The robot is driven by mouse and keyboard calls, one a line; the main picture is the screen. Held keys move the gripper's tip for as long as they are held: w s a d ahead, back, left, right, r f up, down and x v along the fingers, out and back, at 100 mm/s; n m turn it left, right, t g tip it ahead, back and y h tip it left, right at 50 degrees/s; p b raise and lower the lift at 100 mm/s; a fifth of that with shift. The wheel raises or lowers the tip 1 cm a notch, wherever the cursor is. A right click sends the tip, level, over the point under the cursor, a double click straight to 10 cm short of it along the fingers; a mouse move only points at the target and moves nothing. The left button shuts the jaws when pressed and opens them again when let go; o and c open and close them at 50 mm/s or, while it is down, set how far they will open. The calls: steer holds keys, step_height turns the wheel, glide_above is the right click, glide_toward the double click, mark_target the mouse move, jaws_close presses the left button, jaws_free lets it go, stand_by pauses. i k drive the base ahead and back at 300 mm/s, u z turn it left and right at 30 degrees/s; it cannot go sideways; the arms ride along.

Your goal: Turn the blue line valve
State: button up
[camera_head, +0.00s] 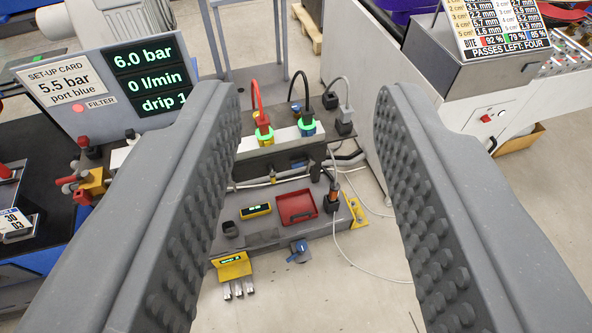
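A small blue handle (298,251) sits on a dark mount at the front edge of a grey fixture tray (330,226). It may be the blue line valve, but no label on it is readable. A blue plug with a glowing green ring (307,127) sits in the bar behind, with a black hose rising from it. My gripper (307,100) is open and empty. Its two grey studded fingers stand wide apart at left and right. The blue handle shows between them, lower in the picture, and neither finger touches it.
A display panel (140,55) reads 6.0 bar, 0 l/min and drip 1; its card says 5.5 bar, port blue. A red plug (264,134) stands beside the blue one. A red tray (297,206) and yellow-black gauge (256,210) lie on the fixture. Grey floor is clear in front.

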mark_target(310, 161)
steer(key=u, duration=0.05)
steer(key=i, duration=1)
steer(key=z, duration=0.05)
